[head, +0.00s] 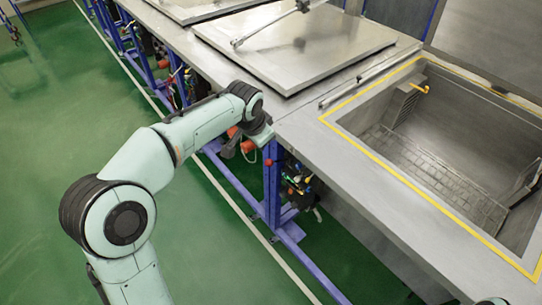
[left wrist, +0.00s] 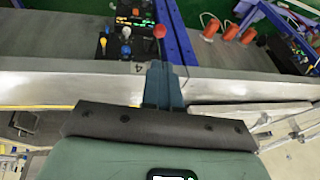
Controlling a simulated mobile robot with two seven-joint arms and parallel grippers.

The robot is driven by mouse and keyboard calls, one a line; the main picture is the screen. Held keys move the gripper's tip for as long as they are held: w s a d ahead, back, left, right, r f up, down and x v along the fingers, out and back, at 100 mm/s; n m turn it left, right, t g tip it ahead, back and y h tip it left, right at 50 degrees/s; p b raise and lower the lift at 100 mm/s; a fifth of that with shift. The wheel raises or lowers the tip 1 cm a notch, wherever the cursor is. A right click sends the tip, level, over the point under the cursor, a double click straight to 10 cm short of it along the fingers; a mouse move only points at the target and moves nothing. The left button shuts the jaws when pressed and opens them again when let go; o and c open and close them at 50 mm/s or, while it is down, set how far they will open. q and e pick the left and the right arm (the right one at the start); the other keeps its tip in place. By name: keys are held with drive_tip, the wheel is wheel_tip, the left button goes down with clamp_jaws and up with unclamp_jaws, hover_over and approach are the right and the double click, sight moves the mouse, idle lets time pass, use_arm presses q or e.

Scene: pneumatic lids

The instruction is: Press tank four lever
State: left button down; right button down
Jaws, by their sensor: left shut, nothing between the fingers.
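In the left wrist view, my left gripper (left wrist: 164,70) is shut and empty. Its fingertips are over the tank's metal edge, just right of a printed "4" (left wrist: 139,68). Beyond the fingertips is a red-knobbed lever (left wrist: 160,31), apart from them as far as I can tell. A blue knob (left wrist: 126,32) and a yellow one beside it are to its left. In the head view, the control valves (head: 297,185) hang under the table edge on a blue frame. My left wrist is at that edge, and its fingertips are hidden there. My right gripper is not in view.
An open sunken tank (head: 400,178) with a yellow-lined rim lies at right. A closed metal lid (head: 300,45) with a rod on it lies at the back. Orange-red parts (left wrist: 228,30) hang right of the blue post (left wrist: 178,35).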

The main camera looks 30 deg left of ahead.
sight(268, 161)
use_arm(q)
drive_tip(key=shift+d, duration=0.1)
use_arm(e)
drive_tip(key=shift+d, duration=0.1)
use_arm(q)
drive_tip(key=x, duration=1.4)
drive_tip(key=shift+s, duration=0.1)
drive_tip(key=shift+f, duration=0.1)
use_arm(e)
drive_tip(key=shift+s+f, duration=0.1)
